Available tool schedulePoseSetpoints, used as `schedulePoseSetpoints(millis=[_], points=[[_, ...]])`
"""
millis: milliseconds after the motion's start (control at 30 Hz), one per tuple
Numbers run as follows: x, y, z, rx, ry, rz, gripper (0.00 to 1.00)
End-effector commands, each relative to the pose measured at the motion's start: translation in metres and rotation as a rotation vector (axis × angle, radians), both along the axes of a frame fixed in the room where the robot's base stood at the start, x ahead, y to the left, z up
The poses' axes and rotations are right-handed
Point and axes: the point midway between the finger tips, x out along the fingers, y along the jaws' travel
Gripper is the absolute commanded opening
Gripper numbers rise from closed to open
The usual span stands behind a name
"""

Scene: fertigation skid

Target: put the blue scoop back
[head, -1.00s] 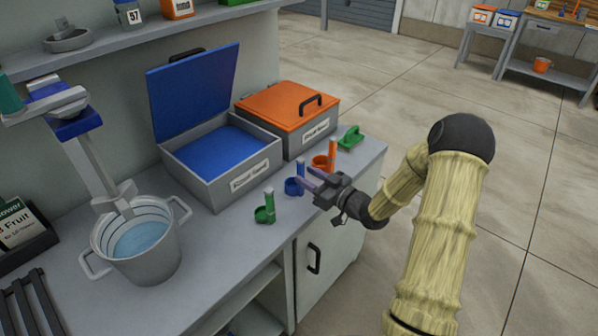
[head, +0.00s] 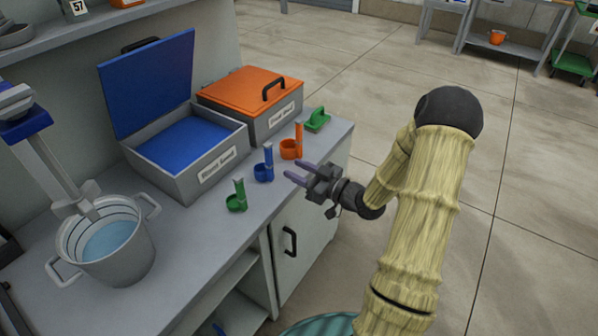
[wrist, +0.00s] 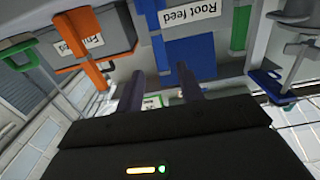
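The blue scoop (head: 263,173) stands on the grey counter with its handle upright, between a green scoop (head: 236,202) and an orange scoop (head: 291,149). My gripper (head: 296,171) is open and empty, just right of the blue scoop at the counter's front edge. Its fingers point toward the scoop, with a small gap. The wrist view shows the two fingers (wrist: 160,95) spread apart, with blue shapes beyond them. I cannot clearly separate the scoop from the bin there. The grey bin (head: 208,178) behind has its blue lid (head: 150,82) raised and blue contents inside.
A bin with a shut orange lid (head: 250,90) stands behind right, with a green-handled item (head: 318,119) beside it. A metal pot (head: 115,262) of bluish liquid stands at front left. A cabinet door (head: 308,232) is below the counter. Floor right of the counter is open.

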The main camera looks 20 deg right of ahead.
Motion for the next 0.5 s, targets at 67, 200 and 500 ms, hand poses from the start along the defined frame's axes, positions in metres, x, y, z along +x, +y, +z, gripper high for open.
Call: schedulePoseSetpoints(millis=[67,200,500], points=[[0.001,0.001,0.0,-0.01,0.009,-0.002,0.38],[0.007,0.008,-0.005,-0.086,0.083,-0.029,0.38],[-0.002,0.018,-0.02,-0.392,0.456,-0.221,0.38]])
